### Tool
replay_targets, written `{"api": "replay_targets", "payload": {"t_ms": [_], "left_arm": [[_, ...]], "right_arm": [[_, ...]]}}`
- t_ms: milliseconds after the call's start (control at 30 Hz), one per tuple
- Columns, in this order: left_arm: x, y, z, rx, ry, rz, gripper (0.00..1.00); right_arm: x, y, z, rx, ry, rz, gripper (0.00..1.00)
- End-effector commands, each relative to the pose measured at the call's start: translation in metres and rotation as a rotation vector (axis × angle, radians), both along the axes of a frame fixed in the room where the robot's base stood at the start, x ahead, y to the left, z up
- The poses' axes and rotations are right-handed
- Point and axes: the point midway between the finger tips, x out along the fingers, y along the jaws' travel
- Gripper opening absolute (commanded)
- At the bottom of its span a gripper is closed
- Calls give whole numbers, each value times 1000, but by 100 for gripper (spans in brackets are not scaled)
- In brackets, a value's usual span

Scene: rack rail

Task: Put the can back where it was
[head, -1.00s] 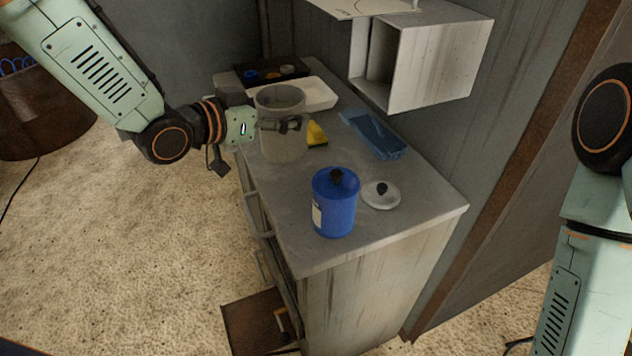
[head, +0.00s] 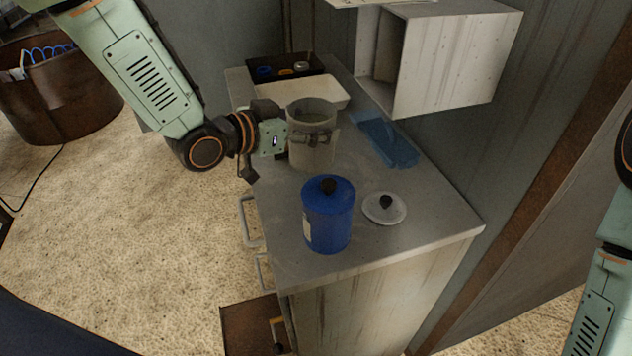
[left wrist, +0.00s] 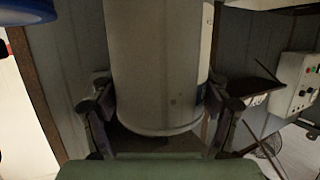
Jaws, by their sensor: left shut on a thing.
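A pale grey-beige can (head: 311,150), open at the top, is upright in my left gripper (head: 313,138). The fingers close around its side. The can also shows in the left wrist view (left wrist: 160,70), between the two fingers. It is over the left part of the counter, behind the blue canister; I cannot tell whether its base touches the counter. A white lid with a black knob (head: 384,208) lies on the counter to the right of the blue canister. My right gripper is out of view; only part of that arm shows at the right edge.
A lidded blue canister (head: 329,215) stands near the counter's front. A metal wall box (head: 455,60) overhangs the right side. The counter's front right (head: 430,235) is clear.

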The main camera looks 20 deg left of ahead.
Motion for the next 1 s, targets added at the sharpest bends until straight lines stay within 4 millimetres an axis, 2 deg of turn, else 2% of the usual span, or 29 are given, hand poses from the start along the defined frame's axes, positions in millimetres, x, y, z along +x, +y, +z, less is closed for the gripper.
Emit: {"api": "replay_targets", "payload": {"t_ms": [100,200,433,633,767,1000], "left_arm": [[-1,2,-23,-2,4,2,16],[-1,2,-38,-1,0,1,16],[0,2,-56,0,-1,1,16],[1,1,-84,-1,0,1,16],[2,0,-90,-2,-3,0,16],[2,0,-90,-1,-4,1,16]], "right_arm": [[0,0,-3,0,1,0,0],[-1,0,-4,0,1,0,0],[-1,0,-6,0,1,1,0],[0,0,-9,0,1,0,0],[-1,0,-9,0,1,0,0],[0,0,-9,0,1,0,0]]}}
